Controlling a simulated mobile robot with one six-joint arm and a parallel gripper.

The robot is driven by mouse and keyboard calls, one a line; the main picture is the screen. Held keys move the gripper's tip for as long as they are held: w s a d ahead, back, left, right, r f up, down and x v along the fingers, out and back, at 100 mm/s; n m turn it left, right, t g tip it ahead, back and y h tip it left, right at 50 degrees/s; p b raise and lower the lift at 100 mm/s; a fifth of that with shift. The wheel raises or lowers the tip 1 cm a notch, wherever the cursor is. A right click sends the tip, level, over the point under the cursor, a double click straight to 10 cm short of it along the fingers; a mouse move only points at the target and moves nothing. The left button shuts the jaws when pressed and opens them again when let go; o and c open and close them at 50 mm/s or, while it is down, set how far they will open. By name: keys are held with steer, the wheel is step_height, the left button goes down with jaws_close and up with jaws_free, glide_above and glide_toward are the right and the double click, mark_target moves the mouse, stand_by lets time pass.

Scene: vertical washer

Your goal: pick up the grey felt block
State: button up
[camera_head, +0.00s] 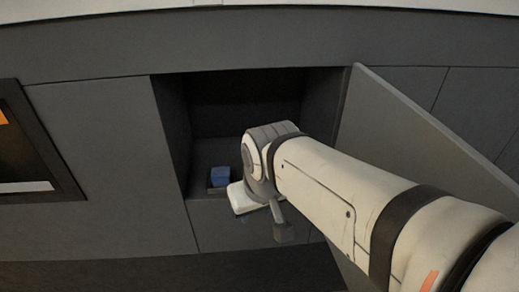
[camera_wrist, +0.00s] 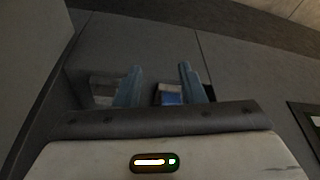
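A pale grey block-like shape (camera_wrist: 103,88), which may be the grey felt block, shows in the wrist view, left of my gripper's left finger and partly covered by it. In the head view my arm covers that area, so I cannot make out a grey block there. My gripper (camera_wrist: 158,82) has its two bluish fingers apart with nothing clearly held between them. It points into an open compartment (camera_head: 205,150) in the dark wall. A blue block (camera_wrist: 170,96) shows beyond and between the fingers, nearer the right one.
In the head view the blue block (camera_head: 219,176) sits in a small dark holder left of my wrist. An open door panel (camera_head: 405,125) stands to the right of the compartment, close to my arm. A dark-framed window (camera_head: 35,150) is at far left.

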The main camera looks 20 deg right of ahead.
steer(key=shift+s, duration=0.15)
steer(key=shift+o, duration=0.7)
steer(key=o, duration=0.7)
steer(key=w+d, duration=0.2)
steer(key=w, duration=0.2)
steer(key=w+d+m+p, duration=0.1)
steer(key=w+d, duration=0.2)
steer(key=w+d+m, duration=0.1)
steer(key=w+d, duration=0.2)
steer(key=w, duration=0.1)
steer(key=shift+w+d+f+t+h, duration=0.25)
steer(key=shift+w+t+h, duration=0.05)
steer(key=shift+w, duration=0.05)
steer(key=shift+o, duration=0.2)
steer(key=shift+m+h, duration=0.3)
steer(key=shift+m, duration=0.3)
steer(key=w+d+f, duration=0.1)
steer(key=w+d, duration=0.1)
steer(key=w+d+f, duration=0.1)
steer(key=w+d, duration=0.1)
steer(key=w+d+f+p, duration=0.1)
steer(key=w+d, duration=0.1)
steer(key=shift+w+d, duration=0.15)
steer(key=shift+d, duration=0.25)
steer(key=shift+p+x, duration=0.3)
steer(key=shift+x, duration=0.9)
steer(key=shift+s+p+x, duration=0.2)
steer(key=shift+p+x, duration=0.5)
steer(key=shift+x, duration=1.7)
